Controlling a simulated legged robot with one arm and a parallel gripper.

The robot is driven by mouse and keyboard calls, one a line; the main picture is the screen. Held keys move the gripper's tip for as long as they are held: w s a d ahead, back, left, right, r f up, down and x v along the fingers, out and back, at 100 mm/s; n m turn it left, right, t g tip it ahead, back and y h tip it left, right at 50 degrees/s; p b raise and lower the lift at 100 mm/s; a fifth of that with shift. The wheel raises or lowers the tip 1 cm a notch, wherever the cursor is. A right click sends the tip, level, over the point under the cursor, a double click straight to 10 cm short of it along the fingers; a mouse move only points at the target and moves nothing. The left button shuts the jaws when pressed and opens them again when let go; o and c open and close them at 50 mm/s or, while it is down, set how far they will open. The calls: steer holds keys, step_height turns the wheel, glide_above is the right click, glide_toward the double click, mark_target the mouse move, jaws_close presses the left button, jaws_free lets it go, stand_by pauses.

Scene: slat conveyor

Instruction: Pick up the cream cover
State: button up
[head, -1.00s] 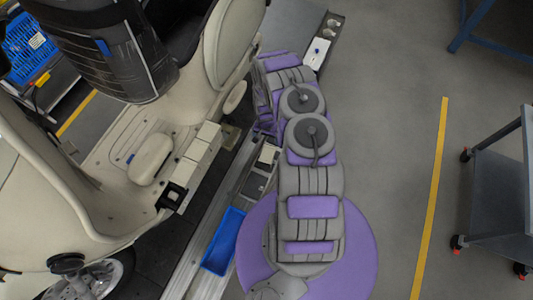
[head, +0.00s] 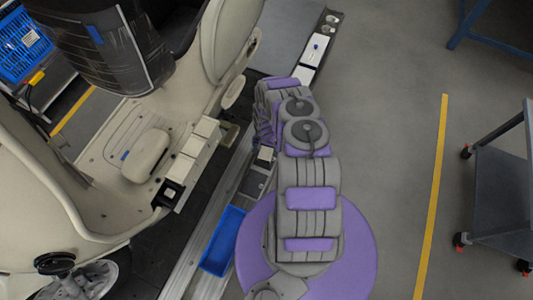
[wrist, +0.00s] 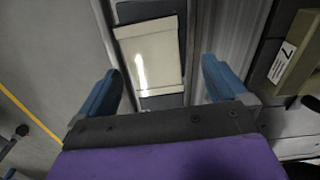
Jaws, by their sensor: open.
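The cream cover (wrist: 152,62) shows in the wrist view as a pale, flat rectangular piece with a bright reflection, lying in a dark tray section. My gripper (wrist: 160,90) is open, with one blue finger to each side of the near part of the cover. No grip on it shows, and I cannot tell the height gap. In the head view a small cream piece (head: 265,154) shows beside my arm on the rail; I cannot tell whether it is the same cover. My gripper's fingers are hidden in the head view.
A long metal rail (head: 205,245) holds a blue bin (head: 222,240) and, farther up, a white piece (head: 315,49). A cream vehicle body (head: 110,190) stands close on the left. Floor is clear right of my arm up to a grey cart (head: 500,190).

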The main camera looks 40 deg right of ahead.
mark_target(267, 151)
steer(key=f, duration=0.1)
steer(key=f+b, duration=0.1)
steer(key=f, duration=0.3)
steer(key=shift+s+d+b, duration=0.3)
steer(key=shift+s+b, duration=0.1)
steer(key=c, duration=1.1)
